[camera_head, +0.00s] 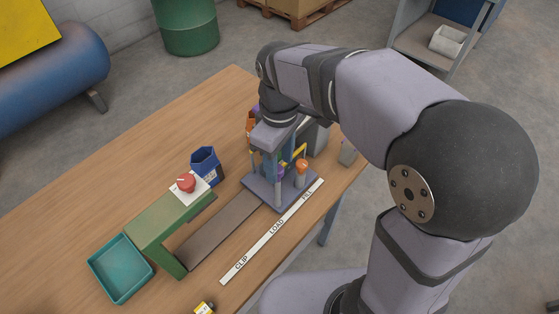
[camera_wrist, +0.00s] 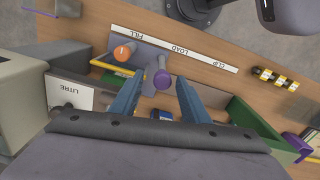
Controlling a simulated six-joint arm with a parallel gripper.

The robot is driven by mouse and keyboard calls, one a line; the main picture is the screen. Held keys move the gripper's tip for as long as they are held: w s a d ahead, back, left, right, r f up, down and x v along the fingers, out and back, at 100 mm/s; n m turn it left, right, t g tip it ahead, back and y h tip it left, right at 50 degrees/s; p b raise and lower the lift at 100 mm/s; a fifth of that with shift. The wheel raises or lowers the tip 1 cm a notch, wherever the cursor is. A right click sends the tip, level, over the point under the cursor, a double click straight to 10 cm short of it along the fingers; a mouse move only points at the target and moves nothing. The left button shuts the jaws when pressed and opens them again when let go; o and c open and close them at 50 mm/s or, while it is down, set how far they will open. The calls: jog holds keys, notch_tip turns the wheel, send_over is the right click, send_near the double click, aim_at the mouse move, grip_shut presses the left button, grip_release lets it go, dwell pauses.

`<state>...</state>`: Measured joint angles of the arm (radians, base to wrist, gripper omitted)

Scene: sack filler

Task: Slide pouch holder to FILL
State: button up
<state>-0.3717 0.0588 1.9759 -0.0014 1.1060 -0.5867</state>
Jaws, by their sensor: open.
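The pouch holder's blue-grey plate (camera_head: 262,192) sits on the table at the far end of a brown track, beside the LOAD to FILL stretch of the white label strip (camera_head: 272,231). A purple-topped post (camera_wrist: 162,79) and an orange-topped post (camera_wrist: 123,52) stand at the plate. The strip also shows in the wrist view (camera_wrist: 172,48), where the plate (camera_wrist: 150,50) lies near FILL and LOAD. My gripper (camera_wrist: 160,88) is open, pointing down, with its blue fingers on either side of the purple post. I cannot tell whether they touch it. My arm hides part of the filler behind.
A green clip station (camera_head: 165,225) with a red button (camera_head: 186,183) stands left of the track, next to a teal tray (camera_head: 120,268). A dark blue bin (camera_head: 206,163) stands behind. A grey machine body (camera_wrist: 22,100) is close at left in the wrist view.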

jog(key=shift+r+b, duration=0.45)
jog(key=shift+r, duration=3.1)
jog(key=shift+d, duration=0.15)
jog(key=shift+d+m+p, duration=0.3)
jog(key=shift+p, duration=0.3)
jog(key=s+d+f+m+p, duration=0.4)
jog(key=s+d+m+p, duration=0.5)
jog(key=d+m+p, duration=0.1)
jog(key=shift+s+d+p, duration=0.3)
jog(key=shift+d+p, duration=0.4)
jog(key=shift+p, duration=0.45)
